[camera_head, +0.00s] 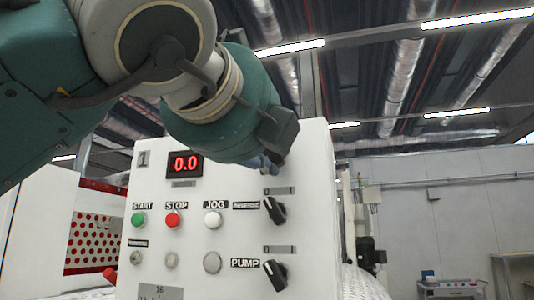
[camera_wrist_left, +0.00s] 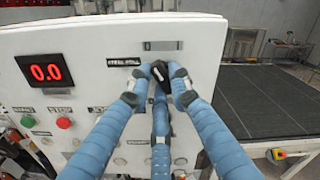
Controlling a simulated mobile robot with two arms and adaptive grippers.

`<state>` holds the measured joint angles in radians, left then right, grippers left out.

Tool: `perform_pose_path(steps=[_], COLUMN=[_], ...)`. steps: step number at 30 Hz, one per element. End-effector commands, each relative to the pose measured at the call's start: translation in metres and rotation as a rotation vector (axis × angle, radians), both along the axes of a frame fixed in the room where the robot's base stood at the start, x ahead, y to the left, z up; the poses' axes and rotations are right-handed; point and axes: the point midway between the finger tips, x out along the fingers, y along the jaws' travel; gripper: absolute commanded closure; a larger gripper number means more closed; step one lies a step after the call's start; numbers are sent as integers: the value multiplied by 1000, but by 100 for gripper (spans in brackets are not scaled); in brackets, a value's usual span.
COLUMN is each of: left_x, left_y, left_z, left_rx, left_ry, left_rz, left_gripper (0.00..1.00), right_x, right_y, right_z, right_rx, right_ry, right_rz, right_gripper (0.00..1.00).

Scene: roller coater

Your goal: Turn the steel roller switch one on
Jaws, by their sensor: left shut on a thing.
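The white control panel (camera_head: 195,250) stands in front of me. In the left wrist view, the black steel roller switch (camera_wrist_left: 160,82) sits right of a label reading like "steel roll", below a blank grey plate. My left gripper (camera_wrist_left: 160,71) has its blue fingers closed around this knob, and they cover part of it. In the head view, my left arm hides the switch, and only a bit of the blue gripper (camera_head: 266,163) shows at the panel's upper right. The knob's exact turn angle is hard to read. My right gripper is out of view.
Below are a reverse knob (camera_head: 275,210) and a pump knob (camera_head: 275,274). A red display (camera_head: 185,164) reads 0.0, above green start (camera_head: 138,220), red stop (camera_head: 172,219) and white jog (camera_head: 212,219) buttons. A dark conveyor-like surface (camera_wrist_left: 265,100) lies right of the panel.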

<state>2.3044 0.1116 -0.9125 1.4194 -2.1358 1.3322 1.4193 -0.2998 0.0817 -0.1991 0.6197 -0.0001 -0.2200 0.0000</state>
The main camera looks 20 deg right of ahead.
Motion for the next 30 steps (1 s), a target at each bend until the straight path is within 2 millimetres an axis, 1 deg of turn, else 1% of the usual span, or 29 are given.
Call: perform_pose_path(steps=[5, 11, 21, 30], left_x=[0, 0, 0, 0], left_y=[0, 0, 1, 1], left_z=[0, -1, 0, 2], left_rx=[14, 78, 312, 545], left_ry=[-10, -51, -209, -367], left_rz=[0, 0, 1, 1], left_gripper=[100, 100, 100, 100], right_x=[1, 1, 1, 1], right_y=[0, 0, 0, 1], right_z=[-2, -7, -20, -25], right_rx=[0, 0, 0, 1], right_ry=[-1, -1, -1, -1], right_rz=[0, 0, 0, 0], right_gripper=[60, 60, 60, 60])
